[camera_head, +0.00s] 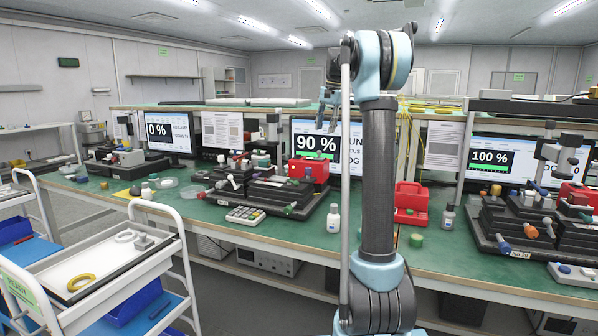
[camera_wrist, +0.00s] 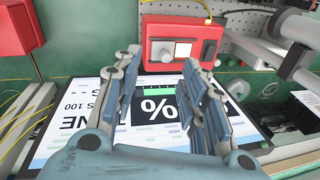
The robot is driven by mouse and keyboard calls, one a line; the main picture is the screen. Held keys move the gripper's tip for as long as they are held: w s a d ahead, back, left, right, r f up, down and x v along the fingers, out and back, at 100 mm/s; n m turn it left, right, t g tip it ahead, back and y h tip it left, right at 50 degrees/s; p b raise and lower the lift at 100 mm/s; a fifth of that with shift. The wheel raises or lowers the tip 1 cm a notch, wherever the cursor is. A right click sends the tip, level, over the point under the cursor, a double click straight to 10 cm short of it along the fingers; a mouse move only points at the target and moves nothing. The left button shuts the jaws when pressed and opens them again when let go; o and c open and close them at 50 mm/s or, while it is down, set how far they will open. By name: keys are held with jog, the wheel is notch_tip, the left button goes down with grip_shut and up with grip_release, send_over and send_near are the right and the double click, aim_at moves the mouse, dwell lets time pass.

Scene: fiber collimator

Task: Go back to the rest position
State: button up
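My gripper (camera_wrist: 162,78) is open and empty, with its two blue-grey fingers apart in the wrist view. Between and beyond them are an upside-down monitor screen (camera_wrist: 158,108) and a red box (camera_wrist: 182,40) with a knob. In the head view my gripper (camera_head: 327,118) is raised in front of the monitor reading 90 % (camera_head: 312,144), above the green bench. My upright arm partly hides that monitor and the bench behind it.
The green bench (camera_head: 253,222) carries black optical stages (camera_head: 270,197), a red box (camera_head: 308,169), a white bottle (camera_head: 333,218) and a red holder (camera_head: 411,202). Other monitors (camera_head: 169,132) line the bench.

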jog(key=s+f+n+h, duration=0.15)
jog(key=s+f, duration=0.35)
jog(key=s, duration=0.9)
jog(key=s+f+n+y, duration=0.15)
jog(key=s+f, duration=0.35)
jog(key=s, duration=0.8)
jog(key=s+d+f+n+h, duration=0.1)
jog(key=s+f+n, duration=0.3)
jog(key=s+f, duration=1.9)
jog(key=shift+s+d+f+t+h, duration=0.3)
jog(key=shift+s+f+t+h, duration=0.1)
jog(key=shift+f, duration=0.1)
jog(key=shift+w+f, duration=0.2)
jog(key=shift+w, duration=0.3)
